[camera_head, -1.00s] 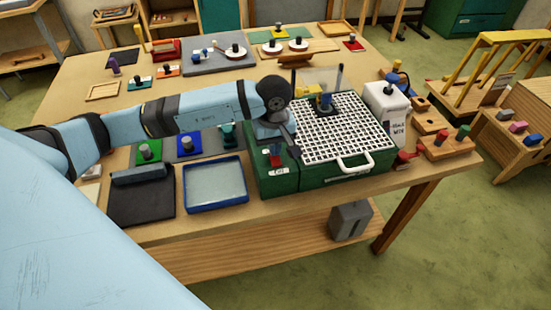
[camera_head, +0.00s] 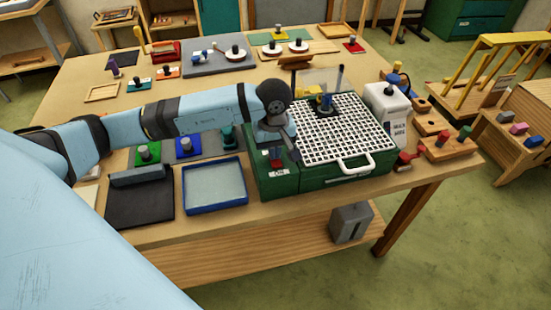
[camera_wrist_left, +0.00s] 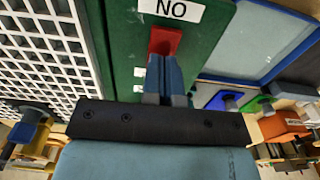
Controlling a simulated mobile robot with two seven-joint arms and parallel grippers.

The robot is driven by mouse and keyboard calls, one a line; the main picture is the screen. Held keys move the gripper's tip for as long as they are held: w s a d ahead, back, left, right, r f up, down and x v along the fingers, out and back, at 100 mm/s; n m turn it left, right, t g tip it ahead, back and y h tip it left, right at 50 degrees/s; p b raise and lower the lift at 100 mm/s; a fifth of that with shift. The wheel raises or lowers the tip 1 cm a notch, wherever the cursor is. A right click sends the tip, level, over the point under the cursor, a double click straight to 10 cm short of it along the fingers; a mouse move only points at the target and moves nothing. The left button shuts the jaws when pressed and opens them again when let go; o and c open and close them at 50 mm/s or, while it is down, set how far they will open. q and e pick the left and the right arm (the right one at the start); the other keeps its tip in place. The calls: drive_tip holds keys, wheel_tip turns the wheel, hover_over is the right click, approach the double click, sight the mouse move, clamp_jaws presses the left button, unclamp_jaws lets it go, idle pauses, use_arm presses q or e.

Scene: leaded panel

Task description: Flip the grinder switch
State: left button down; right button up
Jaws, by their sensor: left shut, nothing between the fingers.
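The grinder (camera_head: 345,176) is a green box with a white grid top at the table's front edge. Its red switch (camera_head: 276,163) is on the front left part, beside a white label. In the left wrist view the red switch (camera_wrist_left: 165,41) is right at the fingertips, below a label that reads "NO" in that picture. My left gripper (camera_wrist_left: 165,70) is shut with nothing between its fingers. Its tips seem to touch or nearly touch the switch. In the head view my left gripper (camera_head: 276,148) points down over the switch. My right gripper is not in view.
A blue-rimmed tray (camera_head: 213,208) and a black pad (camera_head: 140,205) lie left of the grinder. A white bottle (camera_head: 388,110) stands at its right. A clear upright shield (camera_head: 320,80) and small parts are at its back. Blue and green blocks sit behind the tray.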

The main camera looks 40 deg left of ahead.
use_arm(q)
drive_tip(key=shift+r+p, duration=1.1)
drive_tip(key=shift+r, duration=2.3)
